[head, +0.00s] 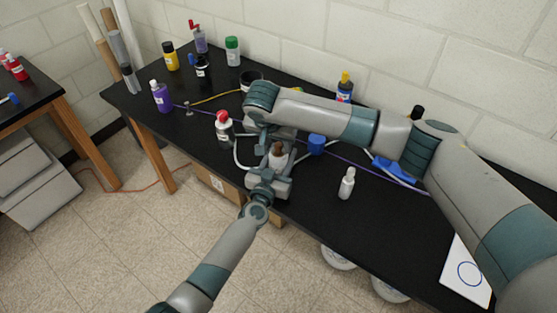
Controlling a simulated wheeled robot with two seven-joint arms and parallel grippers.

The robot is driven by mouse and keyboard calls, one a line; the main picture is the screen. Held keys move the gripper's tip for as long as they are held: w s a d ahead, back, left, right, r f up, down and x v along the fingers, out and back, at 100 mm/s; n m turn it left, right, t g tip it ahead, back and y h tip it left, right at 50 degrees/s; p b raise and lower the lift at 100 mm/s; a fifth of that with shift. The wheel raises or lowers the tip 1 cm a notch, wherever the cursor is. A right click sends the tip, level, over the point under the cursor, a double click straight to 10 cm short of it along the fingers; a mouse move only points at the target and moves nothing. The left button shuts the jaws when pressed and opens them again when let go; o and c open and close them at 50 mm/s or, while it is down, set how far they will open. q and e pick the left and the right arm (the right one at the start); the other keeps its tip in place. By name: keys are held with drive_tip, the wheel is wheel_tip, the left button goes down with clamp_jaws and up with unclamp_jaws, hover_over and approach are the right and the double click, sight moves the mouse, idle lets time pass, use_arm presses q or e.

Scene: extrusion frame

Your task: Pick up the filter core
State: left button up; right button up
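I cannot pick out the filter core with certainty. A small pale container with a brown top (277,156) is between my two grippers and is partly hidden by them. My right gripper (263,140) hangs over the table's middle, just above and left of that container. My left gripper (272,174) reaches up from below at the table's front edge, close to the container's base. The fingertips of both overlap other parts, so I cannot tell whether either is open or shut, or touches the container.
The black table (310,205) holds a red-capped bottle (224,128), a blue-capped container (316,144), a white bottle (347,184) and a purple bottle (160,97). A blue tool (395,170) lies right. White buckets (337,258) stand below. The front right tabletop is mostly clear.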

clamp_jaws()
drive_tip(key=shift+r, duration=0.1)
wheel_tip(320, 180, up, 18)
idle(0.6)
idle(0.4)
use_arm(q)
drive_tip(key=o, duration=1.2)
drive_tip(key=shift+s, duration=0.1)
drive_tip(key=shift+v, duration=5.95)
